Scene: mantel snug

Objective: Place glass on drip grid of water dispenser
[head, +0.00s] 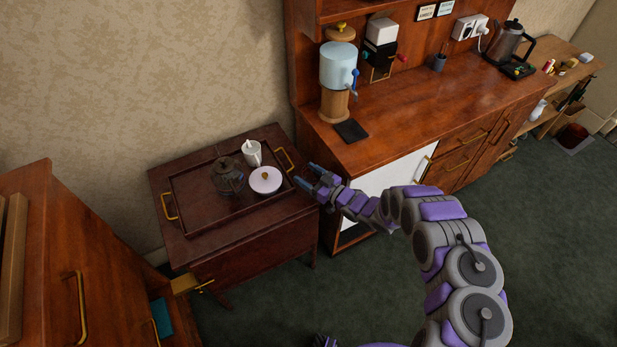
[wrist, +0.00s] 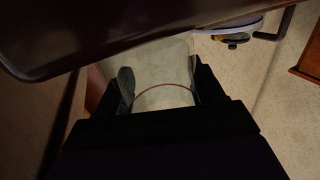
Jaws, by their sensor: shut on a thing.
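My gripper (head: 309,176) is beside the right edge of the tray, left of the white cabinet door. In the wrist view my gripper (wrist: 160,88) is shut on a clear glass (wrist: 162,72), with a thin reddish line curving across it. The glass is hard to make out in the head view. The water dispenser (head: 338,66) has a pale blue tank on a wooden stand with a blue tap. Its dark, flat drip grid (head: 351,131) lies at the counter's front left, below the tap. Nothing is seen standing on the grid.
A tray (head: 188,222) on a low dark table holds a glass teapot (head: 228,178), a white cup (head: 252,152) and a lidded white dish (head: 265,181). The counter's middle (head: 430,105) is clear.

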